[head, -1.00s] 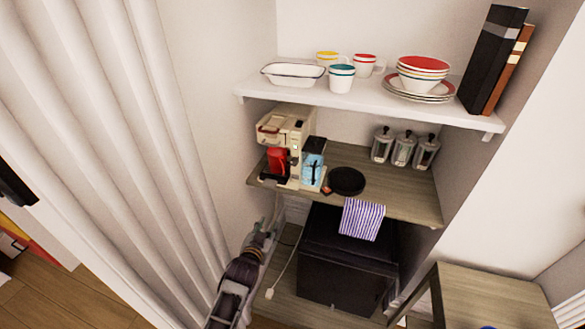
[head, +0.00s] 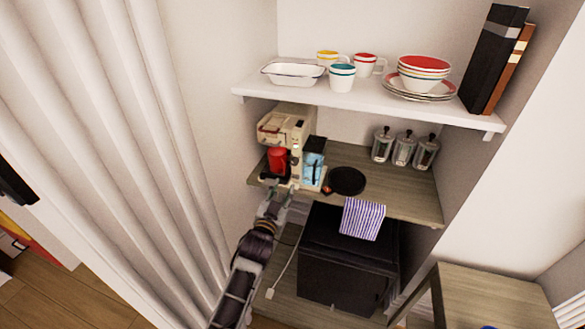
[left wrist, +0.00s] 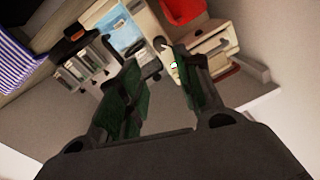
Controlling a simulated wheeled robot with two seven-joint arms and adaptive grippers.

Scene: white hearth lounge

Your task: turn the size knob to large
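The cream coffee machine (head: 286,130) stands at the left end of the wooden shelf, with a red cup (head: 277,160) at its front. In the left wrist view the machine (left wrist: 215,42) and red cup (left wrist: 182,10) are at the upper right. A small pale part with a green-white spot (left wrist: 174,65) shows beside my right-hand finger there; I cannot tell whether it is the size knob or read its setting. My left gripper (head: 282,188) is open, empty, just in front of the machine's lower front. It also shows in the left wrist view (left wrist: 156,60). My right gripper is out of view.
A blue container (head: 312,170) stands right of the machine, beside a black round plate (head: 347,181). Several glass jars (head: 403,149) stand farther right. A striped cloth (head: 362,218) hangs over the black box (head: 348,265) below. The white shelf (head: 350,101) with dishes is above.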

